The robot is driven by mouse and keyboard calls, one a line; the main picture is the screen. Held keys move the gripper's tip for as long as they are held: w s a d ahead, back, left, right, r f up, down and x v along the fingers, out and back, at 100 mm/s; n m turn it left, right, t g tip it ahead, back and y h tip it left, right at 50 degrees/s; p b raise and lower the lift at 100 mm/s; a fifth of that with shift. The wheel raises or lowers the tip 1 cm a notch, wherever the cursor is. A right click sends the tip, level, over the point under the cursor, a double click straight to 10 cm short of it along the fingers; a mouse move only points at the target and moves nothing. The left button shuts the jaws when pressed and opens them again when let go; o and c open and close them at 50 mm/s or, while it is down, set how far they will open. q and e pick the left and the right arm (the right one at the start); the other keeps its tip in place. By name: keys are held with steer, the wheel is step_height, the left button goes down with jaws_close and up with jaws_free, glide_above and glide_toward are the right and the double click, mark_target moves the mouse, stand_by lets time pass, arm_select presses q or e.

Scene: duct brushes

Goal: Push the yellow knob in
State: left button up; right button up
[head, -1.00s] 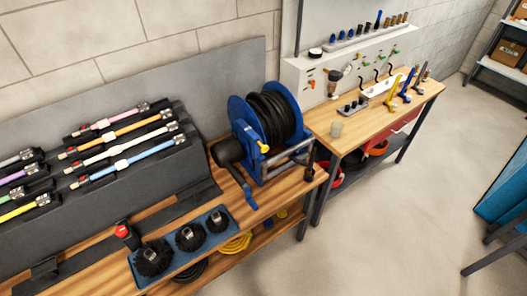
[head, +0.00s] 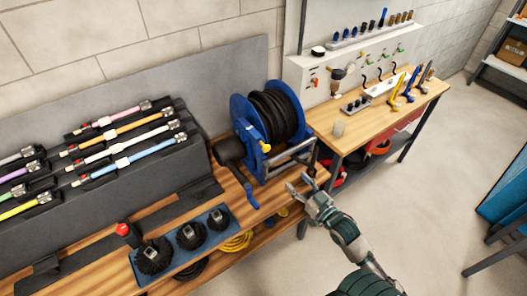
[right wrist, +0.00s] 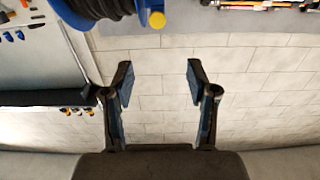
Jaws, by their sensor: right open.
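The yellow knob (head: 266,147) sits on the near side of the blue hose reel (head: 243,112), which carries a coiled black hose. The knob also shows at the top of the right wrist view (right wrist: 157,20), beside the blue reel. My right gripper (head: 300,184) is open and empty. In the head view it is in front of the bench edge, below and to the right of the knob and apart from it. In the right wrist view its two fingers (right wrist: 160,85) stand wide apart with only wall between them. My left gripper is not in view.
A blue tray (head: 207,232) of black brushes lies on the bench to the left. A second bench (head: 355,128) with tools stands right. The floor in front is clear.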

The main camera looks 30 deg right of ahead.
mark_target(267, 149)
steer(key=w, duration=0.5)
steer(key=w+p, duration=0.1)
steer(key=w, duration=0.4)
steer(key=w+p, duration=0.1)
steer(key=w, duration=0.4)
steer(key=shift+w+a, duration=0.25)
steer(key=shift+a, duration=0.05)
steer(key=shift+w+a+f, duration=0.1)
steer(key=shift+w+a, duration=0.1)
steer(key=shift+w, duration=0.5)
steer(key=shift+d, duration=0.1)
